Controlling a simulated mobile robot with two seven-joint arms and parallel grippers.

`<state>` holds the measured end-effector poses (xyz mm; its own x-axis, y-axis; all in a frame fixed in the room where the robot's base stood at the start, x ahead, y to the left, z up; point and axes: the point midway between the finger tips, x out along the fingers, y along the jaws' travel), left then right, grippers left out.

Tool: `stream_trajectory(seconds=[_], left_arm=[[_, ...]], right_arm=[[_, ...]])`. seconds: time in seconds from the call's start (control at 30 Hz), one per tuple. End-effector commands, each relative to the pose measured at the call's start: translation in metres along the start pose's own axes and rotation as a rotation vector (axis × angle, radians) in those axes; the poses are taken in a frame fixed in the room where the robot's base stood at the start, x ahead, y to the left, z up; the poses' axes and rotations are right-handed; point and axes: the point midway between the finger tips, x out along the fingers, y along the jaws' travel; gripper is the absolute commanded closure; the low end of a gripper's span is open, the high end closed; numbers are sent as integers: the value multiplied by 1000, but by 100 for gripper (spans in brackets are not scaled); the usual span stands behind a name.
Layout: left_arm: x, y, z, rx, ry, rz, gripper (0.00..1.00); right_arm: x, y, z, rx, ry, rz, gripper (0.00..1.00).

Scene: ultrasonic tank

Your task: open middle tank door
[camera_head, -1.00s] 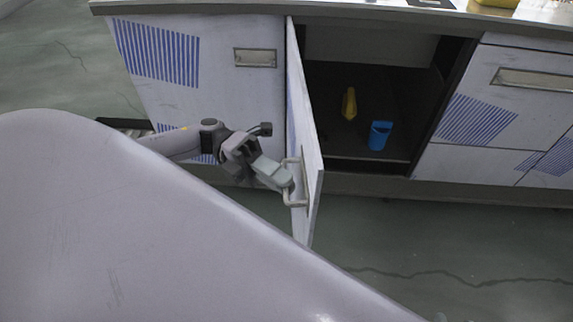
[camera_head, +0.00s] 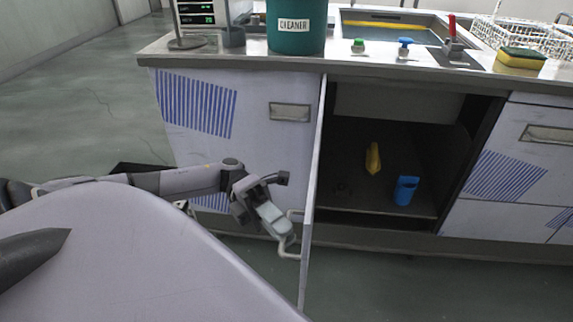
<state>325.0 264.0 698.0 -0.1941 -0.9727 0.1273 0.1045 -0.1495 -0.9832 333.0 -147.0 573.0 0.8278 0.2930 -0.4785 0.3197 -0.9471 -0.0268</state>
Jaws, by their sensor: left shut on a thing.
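The middle tank door (camera_head: 314,180) stands swung open, seen nearly edge-on, hinged at its left side. Behind it the dark compartment (camera_head: 400,135) shows a yellow bottle-like thing (camera_head: 373,158) and a blue cup-like thing (camera_head: 405,190). My left gripper (camera_head: 283,231) is shut on the door handle (camera_head: 290,250), on the left-facing side of the door. Its fingertips are partly hidden against the handle. My right gripper does not show.
The countertop holds a teal cleaner bucket (camera_head: 296,28), a sink basin (camera_head: 390,30), a yellow-green sponge (camera_head: 520,58) and a white wire basket (camera_head: 535,35). A closed panel (camera_head: 525,145) lies right of the opening. The floor in front is clear.

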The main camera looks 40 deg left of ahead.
Motion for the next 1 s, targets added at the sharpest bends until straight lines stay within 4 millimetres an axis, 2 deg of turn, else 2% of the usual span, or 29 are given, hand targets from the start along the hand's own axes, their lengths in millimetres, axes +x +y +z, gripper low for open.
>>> stream_trajectory(seconds=[0.63, 0.67, 0.7, 1.0], left_arm=[[-4, -2, -1, 1, 3, 0, 100], [-4, -2, -1, 1, 3, 0, 74], [-4, -2, -1, 1, 3, 0, 63], [-4, -1, -2, 0, 6, 0, 63]], right_arm=[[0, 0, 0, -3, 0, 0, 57], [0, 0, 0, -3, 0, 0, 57], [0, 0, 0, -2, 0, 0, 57], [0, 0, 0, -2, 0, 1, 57]])
